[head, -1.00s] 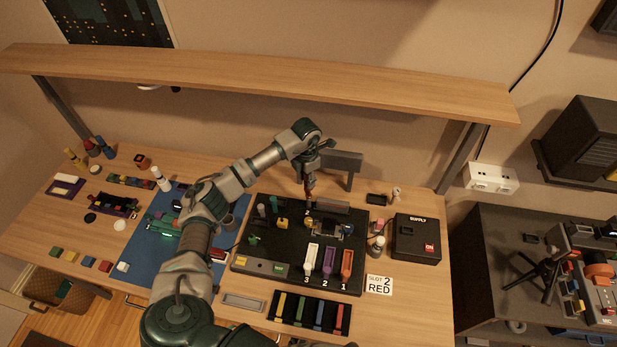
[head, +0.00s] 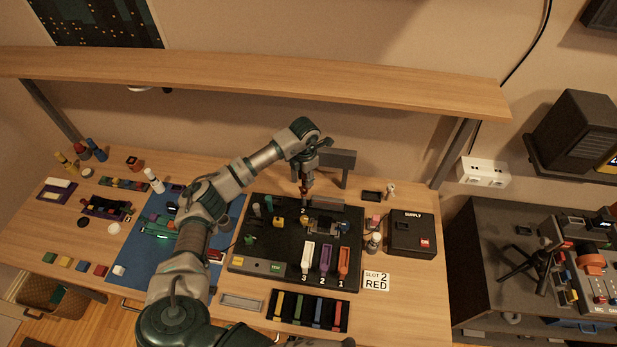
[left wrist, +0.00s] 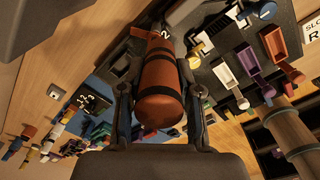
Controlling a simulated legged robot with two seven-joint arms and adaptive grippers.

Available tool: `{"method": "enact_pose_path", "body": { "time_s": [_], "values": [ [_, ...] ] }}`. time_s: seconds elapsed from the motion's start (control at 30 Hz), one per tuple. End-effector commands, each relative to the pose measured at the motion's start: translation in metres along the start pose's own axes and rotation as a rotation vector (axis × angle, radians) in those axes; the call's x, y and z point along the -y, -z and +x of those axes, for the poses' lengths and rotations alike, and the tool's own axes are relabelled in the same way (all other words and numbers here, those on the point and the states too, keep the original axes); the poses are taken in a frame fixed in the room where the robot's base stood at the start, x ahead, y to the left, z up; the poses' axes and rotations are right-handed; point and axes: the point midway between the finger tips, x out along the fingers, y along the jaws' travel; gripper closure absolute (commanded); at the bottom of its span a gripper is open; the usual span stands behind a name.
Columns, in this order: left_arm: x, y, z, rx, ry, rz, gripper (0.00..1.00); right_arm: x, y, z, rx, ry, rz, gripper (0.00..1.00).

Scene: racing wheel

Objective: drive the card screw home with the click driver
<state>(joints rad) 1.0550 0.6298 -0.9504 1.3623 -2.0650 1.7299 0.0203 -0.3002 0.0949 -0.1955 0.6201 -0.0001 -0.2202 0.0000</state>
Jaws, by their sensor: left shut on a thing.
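My left gripper (head: 306,174) is over the back part of the black board (head: 285,238). It is shut on the click driver (head: 306,188), which points down at the board near a white "2". In the left wrist view, the driver's orange-brown rounded handle (left wrist: 160,95) sits between the two fingers of the gripper (left wrist: 160,122). The driver's tip and the card screw are too small or hidden to make out. A small card-like part (head: 324,228) lies on the board just right of and in front of the driver. My right gripper is out of view.
White (head: 307,255), purple (head: 325,258) and orange (head: 343,262) holders stand at the board's front, labelled 3, 2, 1. A tray of coloured sticks (head: 290,324) lies in front. A "SLOT 2 RED" sign (head: 376,281) and a black supply box (head: 412,235) are at right. A shelf (head: 260,82) spans above.

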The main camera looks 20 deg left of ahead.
Motion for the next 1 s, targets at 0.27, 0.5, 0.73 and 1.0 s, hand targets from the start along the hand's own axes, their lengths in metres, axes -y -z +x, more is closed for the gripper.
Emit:
{"method": "enact_pose_path", "body": {
  "time_s": [0.27,0.5,0.73,1.0],
  "values": [
    [-0.003,0.002,0.001,0.0,0.001,-0.001,1.0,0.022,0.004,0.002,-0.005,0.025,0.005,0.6],
    [-0.006,0.004,0.002,0.001,0.003,0.0,1.0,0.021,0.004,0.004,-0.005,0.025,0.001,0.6],
    [-0.015,0.009,0.004,0.004,0.009,0.0,1.0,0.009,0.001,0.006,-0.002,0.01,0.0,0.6],
    [-0.015,0.01,0.004,0.004,0.01,0.0,1.0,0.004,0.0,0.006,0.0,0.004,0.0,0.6]
  ]
}}
